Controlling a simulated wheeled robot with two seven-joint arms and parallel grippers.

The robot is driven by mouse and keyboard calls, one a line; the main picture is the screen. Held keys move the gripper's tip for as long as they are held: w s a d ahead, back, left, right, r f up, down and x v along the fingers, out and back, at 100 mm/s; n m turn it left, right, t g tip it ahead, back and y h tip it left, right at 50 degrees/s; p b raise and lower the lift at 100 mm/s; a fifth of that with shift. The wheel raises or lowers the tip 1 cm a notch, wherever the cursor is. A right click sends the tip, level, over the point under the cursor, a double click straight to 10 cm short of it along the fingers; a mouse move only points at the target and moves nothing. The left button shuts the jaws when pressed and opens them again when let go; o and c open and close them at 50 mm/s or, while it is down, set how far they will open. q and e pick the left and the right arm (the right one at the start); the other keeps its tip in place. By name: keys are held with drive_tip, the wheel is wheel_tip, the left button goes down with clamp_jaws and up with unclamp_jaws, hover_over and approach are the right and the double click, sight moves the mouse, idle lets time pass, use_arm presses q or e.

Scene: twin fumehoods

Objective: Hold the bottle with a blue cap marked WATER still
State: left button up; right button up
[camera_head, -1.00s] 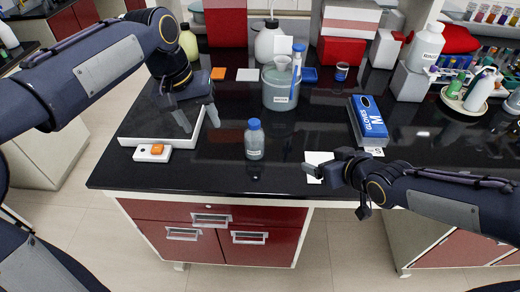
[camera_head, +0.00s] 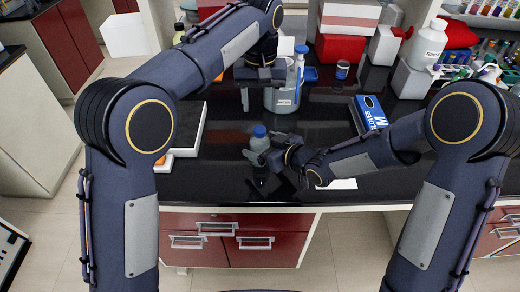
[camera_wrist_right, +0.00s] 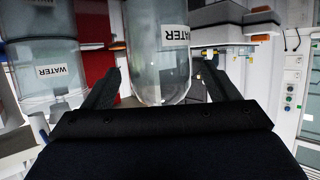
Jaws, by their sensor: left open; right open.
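The small clear bottle with a blue cap (camera_head: 260,142) stands upright near the front of the black bench. In the right wrist view the bottle (camera_wrist_right: 158,65) appears inverted, with its WATER label near the top edge and its cap out of view. My right gripper (camera_head: 261,154) is low at the bottle, its open fingers on either side; the wrist view shows a gap at each side. My left gripper (camera_head: 258,104) is open and empty, pointing down above and behind the blue cap, in front of the large WATER container.
The large WATER container (camera_head: 284,98) stands behind the bottle; it also shows in the right wrist view (camera_wrist_right: 52,78). A blue glove box (camera_head: 369,112) lies at the right. White paper (camera_head: 340,184) lies by the front edge.

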drive_tip(key=shift+w+a+f, duration=0.15)
drive_tip(key=shift+w+a, duration=0.1)
drive_tip(key=shift+w, duration=0.05)
drive_tip(key=shift+c, duration=0.4)
